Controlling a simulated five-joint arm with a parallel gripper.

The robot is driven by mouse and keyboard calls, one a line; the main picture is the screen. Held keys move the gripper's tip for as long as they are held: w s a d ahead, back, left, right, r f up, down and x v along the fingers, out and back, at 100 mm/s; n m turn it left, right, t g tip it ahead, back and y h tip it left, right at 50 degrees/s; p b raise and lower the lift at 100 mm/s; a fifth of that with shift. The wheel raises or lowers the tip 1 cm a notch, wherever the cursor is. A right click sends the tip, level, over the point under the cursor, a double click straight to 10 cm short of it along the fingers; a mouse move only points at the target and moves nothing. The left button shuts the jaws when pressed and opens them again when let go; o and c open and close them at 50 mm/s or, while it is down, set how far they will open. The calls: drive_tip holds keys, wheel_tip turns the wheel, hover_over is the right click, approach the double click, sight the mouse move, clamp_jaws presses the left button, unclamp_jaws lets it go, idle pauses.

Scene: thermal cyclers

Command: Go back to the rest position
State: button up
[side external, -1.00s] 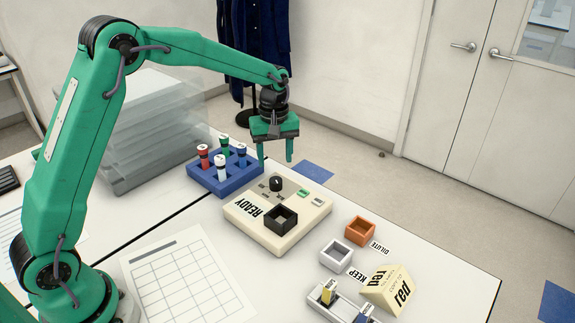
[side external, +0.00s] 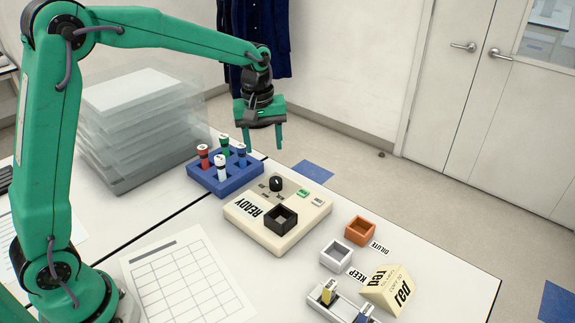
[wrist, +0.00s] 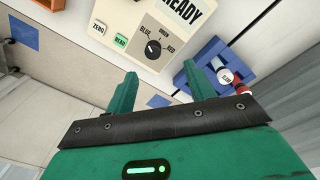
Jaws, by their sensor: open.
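My green gripper (side external: 264,139) is open and empty, held in the air above the back edge of the table, over the gap between the blue tube rack (side external: 226,184) and the cream READY device (side external: 297,232). In the wrist view, my gripper (wrist: 160,80) shows its two fingers apart with nothing between them. The device (wrist: 143,50) with its black dial and the rack (wrist: 190,75) lie beyond the fingers there. The rack holds several capped tubes.
An orange cup (side external: 360,231) and a white cup (side external: 336,254) stand right of the device, near a cream "red" block (side external: 388,290). Clear stacked trays (side external: 140,130) stand at the left back. A grid sheet (side external: 185,285) lies in front. The air around my gripper is free.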

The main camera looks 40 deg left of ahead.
drive_tip(key=s+r+m+t, duration=0.1)
drive_tip(key=s+r+m, duration=0.1)
drive_tip(key=s+r, duration=0.3)
drive_tip(key=s+r+m+t, duration=0.1)
drive_tip(key=s+r+m, duration=0.2)
drive_tip(key=s, duration=0.4)
drive_tip(key=s+f+m+t, duration=0.1)
drive_tip(key=s+m, duration=0.3)
drive_tip(key=s, duration=0.9)
drive_tip(key=shift+s+a+m+t, duration=0.25)
drive_tip(key=shift+m+t, duration=0.15)
drive_tip(key=shift+t, duration=0.5)
